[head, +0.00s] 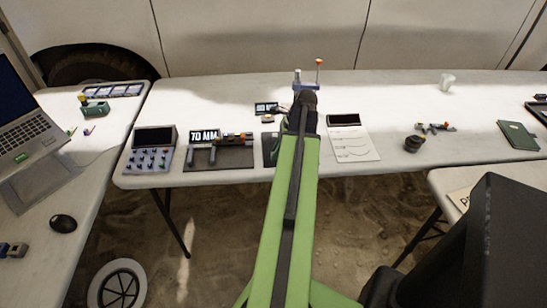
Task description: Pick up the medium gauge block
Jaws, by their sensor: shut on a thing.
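My green arm reaches forward over the long white table. My gripper (307,101) is dark and at the arm's far end, at the middle of the table. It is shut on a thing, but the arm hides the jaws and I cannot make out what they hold. I cannot pick out the medium gauge block for certain. A dark measuring fixture (232,157) lies left of the gripper, with a display reading "70 MM" (204,137). A small display (265,108) stands just left of the gripper, with small parts close by.
A blue-grey stand with an orange-topped post (319,64) is just behind the gripper. A control box (151,149) is at the left, a paper sheet (354,145) to the right.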

